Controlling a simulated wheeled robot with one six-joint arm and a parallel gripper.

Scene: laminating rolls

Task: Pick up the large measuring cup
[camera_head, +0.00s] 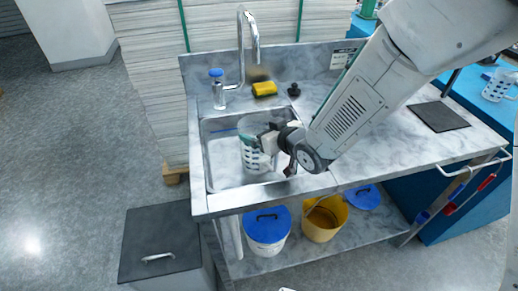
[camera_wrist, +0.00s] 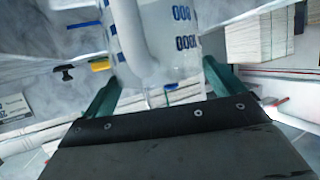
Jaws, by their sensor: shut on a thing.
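A clear measuring cup (camera_head: 250,157) with markings is at the sink (camera_head: 215,180), inside its outline in the head view. In the wrist view the cup (camera_wrist: 178,45) shows blue numbers, one reading 1000, and a pale handle. My gripper (camera_head: 269,141) is at the cup's right side, shut on it. In the wrist view its green fingers (camera_wrist: 160,85) stand on either side of the cup near the handle. I cannot tell whether the cup touches the sink floor.
A tall faucet (camera_head: 241,45), a blue-topped bottle (camera_head: 218,95) and a yellow sponge (camera_head: 264,89) stand behind the sink. Another measuring cup (camera_head: 496,87) is on the blue counter at right. A dark mat (camera_head: 438,116) lies on the bare right counter. Buckets stand below.

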